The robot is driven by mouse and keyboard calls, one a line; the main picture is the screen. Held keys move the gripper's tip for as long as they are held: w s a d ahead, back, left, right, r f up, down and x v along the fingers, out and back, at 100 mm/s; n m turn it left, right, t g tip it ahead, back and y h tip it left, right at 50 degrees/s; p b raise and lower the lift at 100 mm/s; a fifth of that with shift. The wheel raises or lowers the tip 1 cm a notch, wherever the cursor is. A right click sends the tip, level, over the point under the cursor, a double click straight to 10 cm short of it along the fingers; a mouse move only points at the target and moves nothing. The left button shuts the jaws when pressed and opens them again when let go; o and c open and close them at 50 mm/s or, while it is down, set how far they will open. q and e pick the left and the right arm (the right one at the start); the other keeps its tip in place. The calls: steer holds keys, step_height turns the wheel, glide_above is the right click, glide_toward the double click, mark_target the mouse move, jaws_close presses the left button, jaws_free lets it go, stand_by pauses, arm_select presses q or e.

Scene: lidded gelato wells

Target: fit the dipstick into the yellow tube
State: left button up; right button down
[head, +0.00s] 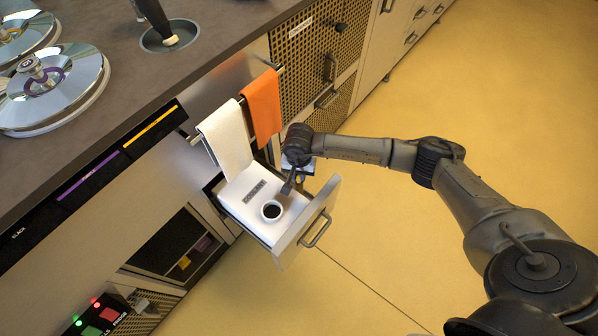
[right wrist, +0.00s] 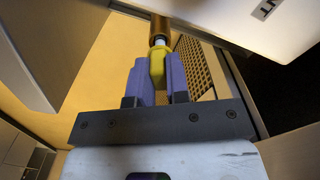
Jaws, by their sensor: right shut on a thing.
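My right gripper (right wrist: 157,60) has purple fingers, shut on a yellow piece (right wrist: 157,76) in the right wrist view. A pale collar and a brown-orange cylinder (right wrist: 160,30) line up beyond it. I cannot tell whether the yellow piece is the dipstick's grip or the tube, nor whether it touches the cylinder. No yellow tube can be made out there. My left gripper is not in view.
The drawer has a white top with a label and a dark round opening (head: 272,210). A white towel (head: 226,138) and an orange towel (head: 262,108) hang above. Steel lids (head: 52,85) sit on the counter (head: 130,75). The yellow floor (head: 390,230) at right is clear.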

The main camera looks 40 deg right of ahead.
steer(key=shift+f+b, duration=0.5)
steer(key=shift+f, duration=0.55)
steer(key=c, duration=1)
jaws_free()
steer(key=shift+r, duration=0.2)
step_height(320, 180, up, 5)
steer(key=p, duration=0.3)
steer(key=shift+f, duration=0.15)
steer(key=shift+r+p, duration=0.35)
steer(key=shift+r, duration=0.2)
step_height(320, 180, up, 13)
steer(key=p, duration=0.4)
steer(key=shift+f+p, duration=0.1)
steer(key=shift+p, duration=0.2)
